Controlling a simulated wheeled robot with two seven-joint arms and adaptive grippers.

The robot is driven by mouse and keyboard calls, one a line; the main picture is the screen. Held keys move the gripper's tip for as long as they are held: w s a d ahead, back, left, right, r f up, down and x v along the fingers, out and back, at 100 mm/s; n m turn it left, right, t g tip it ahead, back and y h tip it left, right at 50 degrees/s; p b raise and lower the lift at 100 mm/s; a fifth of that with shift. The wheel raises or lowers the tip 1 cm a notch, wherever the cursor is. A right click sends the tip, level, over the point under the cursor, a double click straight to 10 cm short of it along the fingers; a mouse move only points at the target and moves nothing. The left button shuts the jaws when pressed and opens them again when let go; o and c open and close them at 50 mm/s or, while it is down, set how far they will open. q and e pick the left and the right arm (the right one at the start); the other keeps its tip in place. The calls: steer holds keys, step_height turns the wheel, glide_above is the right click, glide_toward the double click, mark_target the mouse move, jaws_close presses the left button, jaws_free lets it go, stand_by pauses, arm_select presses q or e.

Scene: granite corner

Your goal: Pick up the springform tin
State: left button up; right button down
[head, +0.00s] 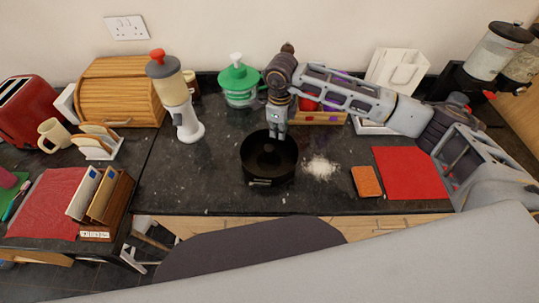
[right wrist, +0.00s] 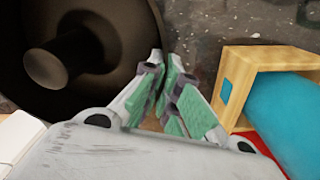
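The springform tin (head: 268,172) is a dark round pan with a clasp on its near side, upright at the middle of the dark counter. In the right wrist view the tin (right wrist: 130,25) fills the upper left, with a round post inside. My right gripper (head: 277,134) comes down at the tin's far rim. Its fingers (right wrist: 166,66) are close together with the thin tin wall between the tips. I cannot tell whether the tin is clear of the counter. My left gripper is not in view.
White powder (head: 320,168), an orange sponge (head: 366,181) and a red mat (head: 410,173) lie right of the tin. A dispenser (head: 178,100) stands left, a green-lidded jar (head: 238,84) behind. A wooden crate (head: 318,119) is behind my right arm and shows in the wrist view (right wrist: 235,70).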

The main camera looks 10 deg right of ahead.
steer(key=shift+r, duration=0.15)
